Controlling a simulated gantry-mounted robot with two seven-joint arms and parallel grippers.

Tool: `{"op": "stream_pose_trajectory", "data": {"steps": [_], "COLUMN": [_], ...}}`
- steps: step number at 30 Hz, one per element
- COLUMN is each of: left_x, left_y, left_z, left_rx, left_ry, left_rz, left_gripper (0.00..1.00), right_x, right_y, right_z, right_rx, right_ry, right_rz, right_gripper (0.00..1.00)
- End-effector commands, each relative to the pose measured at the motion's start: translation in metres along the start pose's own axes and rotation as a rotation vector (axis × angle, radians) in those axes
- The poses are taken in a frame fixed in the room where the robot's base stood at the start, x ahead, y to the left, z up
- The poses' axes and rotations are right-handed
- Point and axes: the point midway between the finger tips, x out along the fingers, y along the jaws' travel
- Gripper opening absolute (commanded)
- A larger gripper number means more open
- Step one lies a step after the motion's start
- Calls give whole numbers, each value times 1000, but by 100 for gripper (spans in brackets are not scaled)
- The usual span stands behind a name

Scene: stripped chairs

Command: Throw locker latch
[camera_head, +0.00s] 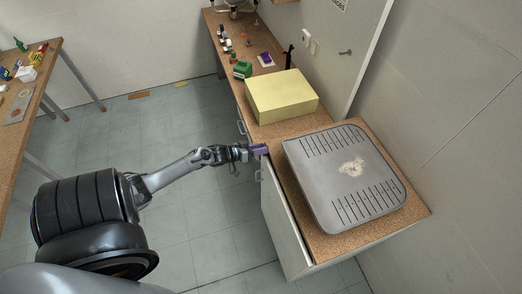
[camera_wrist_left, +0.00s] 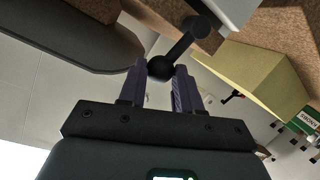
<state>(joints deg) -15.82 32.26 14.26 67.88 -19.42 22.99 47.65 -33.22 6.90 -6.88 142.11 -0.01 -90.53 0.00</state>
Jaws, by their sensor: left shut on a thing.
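My left gripper (camera_head: 262,150) reaches in from the left, at the upper front edge of a grey-white locker (camera_head: 287,232) under the cork worktop. In the left wrist view its purple fingers (camera_wrist_left: 162,72) are shut on the round black knob of a latch lever (camera_wrist_left: 177,52). The lever's dark rod runs up and right from the knob to a second dark round end beside a pale grey part. In the head view the gripper hides the knob. My right gripper is not in view.
A grey slotted tray (camera_head: 345,176) lies on the cork worktop (camera_head: 408,218), with a yellow box (camera_head: 283,95) behind it. Small tools and parts lie farther back. A cork-topped table (camera_head: 22,95) stands at left.

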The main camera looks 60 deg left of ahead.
Motion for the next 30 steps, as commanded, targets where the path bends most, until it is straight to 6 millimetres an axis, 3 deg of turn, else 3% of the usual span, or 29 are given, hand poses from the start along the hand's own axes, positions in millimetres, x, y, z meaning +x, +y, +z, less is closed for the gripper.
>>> {"op": "stream_pose_trajectory", "data": {"steps": [12,27,28,30], "left_x": [0,0,0,0], "left_y": [-12,-13,-13,-13], "left_z": [0,0,0,0], "left_rx": [-175,-196,-196,-195], "left_ry": [-45,-49,-49,-49], "left_rz": [33,36,36,36], "left_gripper": [0,0,35,44], "right_x": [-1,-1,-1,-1], "right_y": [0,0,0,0], "right_z": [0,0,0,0], "right_rx": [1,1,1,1], "right_ry": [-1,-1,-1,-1], "right_rz": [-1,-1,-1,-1], "right_gripper": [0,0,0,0]}}
